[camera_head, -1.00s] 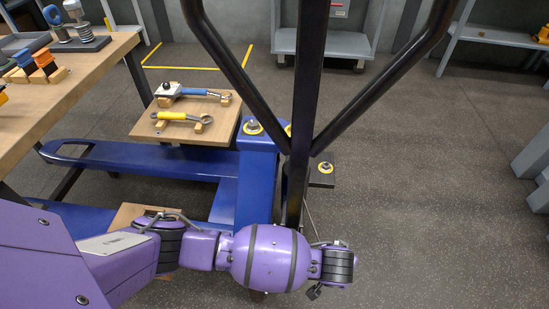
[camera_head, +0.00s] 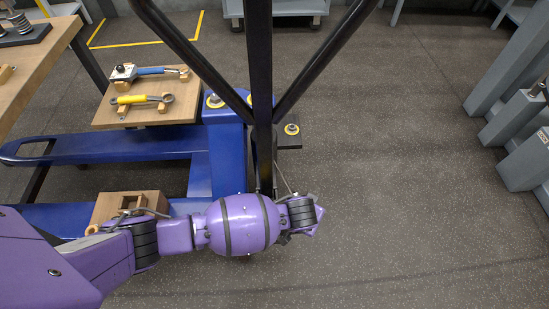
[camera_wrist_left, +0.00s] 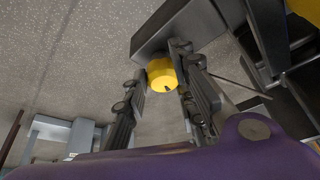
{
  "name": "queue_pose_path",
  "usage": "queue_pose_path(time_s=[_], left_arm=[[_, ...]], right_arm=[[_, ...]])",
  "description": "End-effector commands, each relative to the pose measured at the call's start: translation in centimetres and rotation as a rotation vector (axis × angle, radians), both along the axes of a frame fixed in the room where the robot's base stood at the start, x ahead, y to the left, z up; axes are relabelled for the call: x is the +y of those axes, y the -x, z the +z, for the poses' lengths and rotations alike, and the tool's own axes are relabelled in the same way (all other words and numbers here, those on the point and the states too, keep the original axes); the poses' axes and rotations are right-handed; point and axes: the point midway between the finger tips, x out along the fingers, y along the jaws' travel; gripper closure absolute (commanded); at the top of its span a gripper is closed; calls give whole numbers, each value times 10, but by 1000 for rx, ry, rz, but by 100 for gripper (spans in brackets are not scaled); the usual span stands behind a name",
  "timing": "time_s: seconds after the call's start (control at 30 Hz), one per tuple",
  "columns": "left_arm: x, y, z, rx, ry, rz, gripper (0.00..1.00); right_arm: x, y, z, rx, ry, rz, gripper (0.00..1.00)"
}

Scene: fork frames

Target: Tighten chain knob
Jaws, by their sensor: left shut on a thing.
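A yellow knob (camera_wrist_left: 162,76) sits against a dark grey block (camera_wrist_left: 178,30) in the left wrist view. My left gripper (camera_wrist_left: 164,84) has its two fingers on either side of the knob and is shut on it. In the head view my purple left arm reaches across the front of the blue pallet jack (camera_head: 205,180), and its gripper is hidden. My right gripper is not in view.
A wooden board (camera_head: 150,110) on the jack holds a blue-handled tool (camera_head: 150,71) and a yellow-handled tool (camera_head: 145,99). A wooden workbench (camera_head: 40,60) stands at the left. Grey structures (camera_head: 520,120) stand at the right. The floor between the mast and them is clear.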

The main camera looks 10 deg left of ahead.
Motion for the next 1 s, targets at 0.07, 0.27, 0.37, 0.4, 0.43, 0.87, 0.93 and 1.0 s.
queue_pose_path(time_s=[0.07, 0.27, 0.37, 0.4, 0.43, 0.87, 0.93, 1.0], left_arm=[[-7, -1, 10, -3, 13, -70, 100], [-6, -1, 8, -5, 14, -249, 100], [-6, 0, 7, -4, 15, -333, 100], [-6, 0, 7, -5, 15, -366, 100], [-6, 0, 6, -5, 15, -390, 100], [-4, 2, 4, -2, 13, -614, 100], [-4, 3, 4, -2, 13, -630, 100], [-5, 3, 4, 0, 13, -641, 100]], right_arm=[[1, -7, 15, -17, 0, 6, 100], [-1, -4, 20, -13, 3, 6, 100], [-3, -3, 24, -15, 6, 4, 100], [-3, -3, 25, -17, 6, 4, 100], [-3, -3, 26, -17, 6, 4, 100], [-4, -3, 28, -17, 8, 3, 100], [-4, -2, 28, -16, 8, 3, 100], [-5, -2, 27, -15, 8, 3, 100]])
